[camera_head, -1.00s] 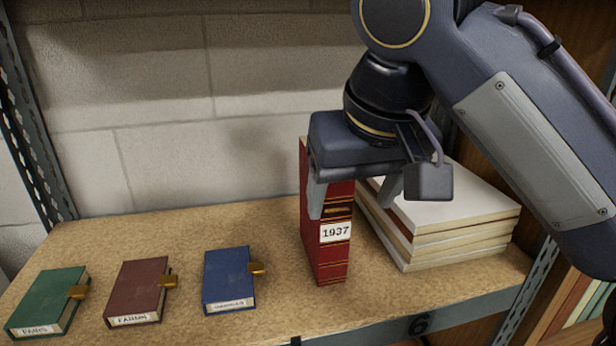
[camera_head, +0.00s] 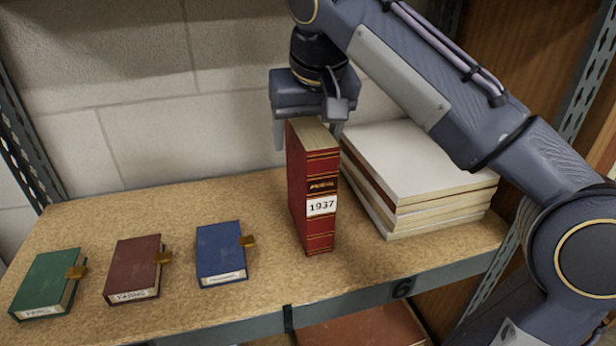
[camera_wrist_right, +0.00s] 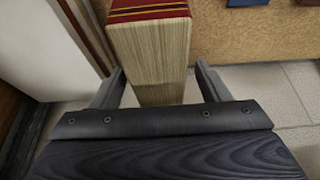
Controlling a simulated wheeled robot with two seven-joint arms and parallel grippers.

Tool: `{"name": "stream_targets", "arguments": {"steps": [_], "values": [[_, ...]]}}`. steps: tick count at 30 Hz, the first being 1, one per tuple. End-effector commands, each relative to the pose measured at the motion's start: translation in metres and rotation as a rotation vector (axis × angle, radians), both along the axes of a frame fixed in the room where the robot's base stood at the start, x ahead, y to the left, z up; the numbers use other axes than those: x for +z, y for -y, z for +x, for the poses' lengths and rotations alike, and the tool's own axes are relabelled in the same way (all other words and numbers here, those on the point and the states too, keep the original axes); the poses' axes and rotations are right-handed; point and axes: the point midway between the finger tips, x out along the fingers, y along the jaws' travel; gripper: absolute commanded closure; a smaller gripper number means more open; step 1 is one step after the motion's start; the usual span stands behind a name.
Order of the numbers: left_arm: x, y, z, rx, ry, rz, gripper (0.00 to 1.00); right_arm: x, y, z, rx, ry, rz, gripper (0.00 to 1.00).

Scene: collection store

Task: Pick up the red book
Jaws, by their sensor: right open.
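The red book (camera_head: 314,187), with gold bands and a white label reading 1937, stands upright on the shelf with its spine to the front. My right gripper (camera_head: 308,138) is open at the back top of the book, one finger on each side of it. In the right wrist view the book (camera_wrist_right: 150,50) shows its pale page tops, and the open fingers of the right gripper (camera_wrist_right: 160,85) stand on both sides, with gaps that look narrow. Whether they touch the book cannot be told. My left gripper is not in view.
A stack of pale books (camera_head: 420,180) lies close to the right of the red book. Green (camera_head: 45,283), maroon (camera_head: 134,268) and blue (camera_head: 220,252) clasped books lie flat to the left. A wall (camera_head: 150,100) rises behind; the shelf's front edge (camera_head: 340,305) is metal.

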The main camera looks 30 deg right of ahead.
Motion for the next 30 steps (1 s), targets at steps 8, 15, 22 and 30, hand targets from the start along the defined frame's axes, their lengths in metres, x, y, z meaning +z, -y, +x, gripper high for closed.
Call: {"name": "stream_targets", "arguments": {"steps": [8,15,22,30], "values": [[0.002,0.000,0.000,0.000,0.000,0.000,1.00,-0.013,0.001,0.005,0.001,0.002,0.001,0.31],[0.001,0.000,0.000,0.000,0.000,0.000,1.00,-0.013,0.001,0.004,0.000,0.001,0.001,0.31],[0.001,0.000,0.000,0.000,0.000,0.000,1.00,-0.016,0.001,0.004,0.000,0.001,0.001,0.31],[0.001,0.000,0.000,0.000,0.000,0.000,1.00,-0.018,0.001,0.004,0.000,0.001,0.001,0.31]]}}
